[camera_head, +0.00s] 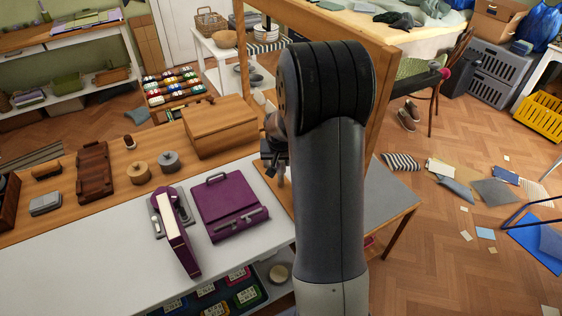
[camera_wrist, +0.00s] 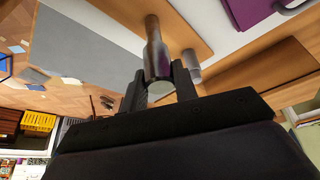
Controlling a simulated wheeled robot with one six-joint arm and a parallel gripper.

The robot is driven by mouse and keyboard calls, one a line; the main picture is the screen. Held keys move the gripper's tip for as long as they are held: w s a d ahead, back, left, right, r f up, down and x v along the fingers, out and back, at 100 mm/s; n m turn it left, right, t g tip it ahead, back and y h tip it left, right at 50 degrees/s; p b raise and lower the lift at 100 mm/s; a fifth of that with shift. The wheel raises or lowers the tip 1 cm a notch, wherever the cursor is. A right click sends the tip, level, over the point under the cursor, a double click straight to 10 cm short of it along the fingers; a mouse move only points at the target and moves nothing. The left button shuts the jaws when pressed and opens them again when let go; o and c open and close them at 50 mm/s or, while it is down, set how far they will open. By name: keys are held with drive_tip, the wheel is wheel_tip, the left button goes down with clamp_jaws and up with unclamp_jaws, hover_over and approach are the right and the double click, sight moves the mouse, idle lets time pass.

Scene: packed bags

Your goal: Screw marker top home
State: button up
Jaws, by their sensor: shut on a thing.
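My gripper (camera_wrist: 160,88) is shut on a grey cylindrical piece (camera_wrist: 158,62), which looks like the marker top. A narrower grey cylinder (camera_wrist: 152,28) lies in line with it at its far end and looks like the marker body. They appear to meet, but I cannot tell how tightly they fit. Both are over a wooden board (camera_wrist: 185,32). In the head view my gripper (camera_head: 275,155) is beside the wooden box, partly behind my arm. The marker is hidden there.
A second short grey cylinder (camera_wrist: 191,63) is close to the right finger. The white tabletop (camera_head: 90,265) has clear room at the front left.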

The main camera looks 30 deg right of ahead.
drive_tip(key=shift+f+m+g+h+b, duration=0.3)
drive_tip(key=shift+m+h+b, duration=0.1)
drive_tip(key=shift+m+b, duration=0.75)
drive_tip(key=shift+r+m, duration=0.25)
drive_tip(key=shift+r, duration=0.05)
drive_tip(key=shift+f+m+b, duration=0.25)
drive_tip(key=shift+m+b, duration=0.15)
drive_tip(key=shift+b, duration=0.5)
drive_tip(key=shift+w+m+h+b, duration=0.1)
drive_tip(key=shift+m+h+b, duration=0.2)
drive_tip(key=shift+m+b, duration=0.15)
drive_tip(key=shift+r+m+g+b, duration=0.25)
drive_tip(key=shift+m+g+b, duration=0.25)
drive_tip(key=shift+m, duration=0.35)
